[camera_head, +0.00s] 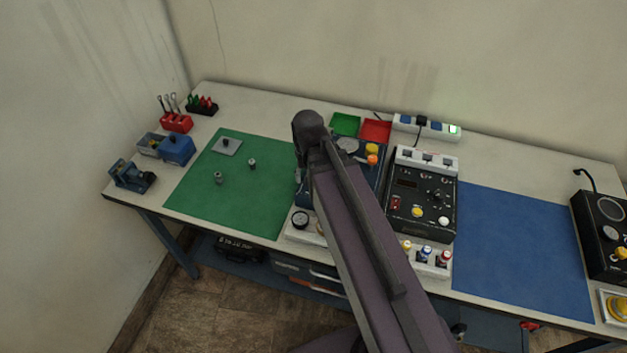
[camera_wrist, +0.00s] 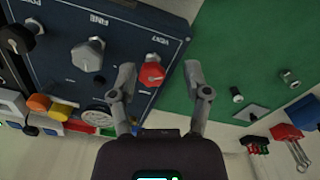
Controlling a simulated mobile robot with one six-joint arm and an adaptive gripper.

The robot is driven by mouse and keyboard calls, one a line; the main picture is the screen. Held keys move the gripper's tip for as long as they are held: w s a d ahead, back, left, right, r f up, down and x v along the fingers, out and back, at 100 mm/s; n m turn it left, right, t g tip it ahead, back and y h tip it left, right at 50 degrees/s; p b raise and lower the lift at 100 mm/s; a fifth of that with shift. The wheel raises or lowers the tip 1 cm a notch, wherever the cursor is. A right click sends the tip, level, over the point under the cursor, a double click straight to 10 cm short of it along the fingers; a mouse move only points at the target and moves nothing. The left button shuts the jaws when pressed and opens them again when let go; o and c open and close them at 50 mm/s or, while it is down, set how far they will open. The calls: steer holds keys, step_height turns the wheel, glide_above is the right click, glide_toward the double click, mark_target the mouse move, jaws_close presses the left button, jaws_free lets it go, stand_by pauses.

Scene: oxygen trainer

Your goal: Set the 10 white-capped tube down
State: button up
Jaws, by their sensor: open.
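Two small grey cylinders stand apart on the green mat (camera_head: 240,200). The nearer to my arm (camera_head: 252,163) shows a pale top in the wrist view (camera_wrist: 237,95). The other (camera_head: 218,177) is farther left and also shows in the wrist view (camera_wrist: 290,78). No number is readable, so I cannot tell which is the 10 white-capped tube. My gripper (camera_wrist: 160,72) is open over the dark blue panel (camera_wrist: 70,85), with the red VENT knob (camera_wrist: 152,74) seen between its fingers. I see nothing held. My arm hides the gripper's fingers in the head view.
A grey plate with a dark knob (camera_head: 227,145) lies at the mat's back. Red and green trays (camera_head: 375,131) stand behind the panel. A black control box (camera_head: 422,190) stands right of my arm. The blue mat (camera_head: 515,245) is clear, as is most of the green mat.

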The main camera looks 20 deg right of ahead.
steer(key=shift+s+d+n, duration=0.25)
steer(key=shift+s+n, duration=0.25)
steer(key=shift+s+d+n, duration=0.2)
steer(key=shift+s+n, duration=0.25)
steer(key=shift+n, duration=0.05)
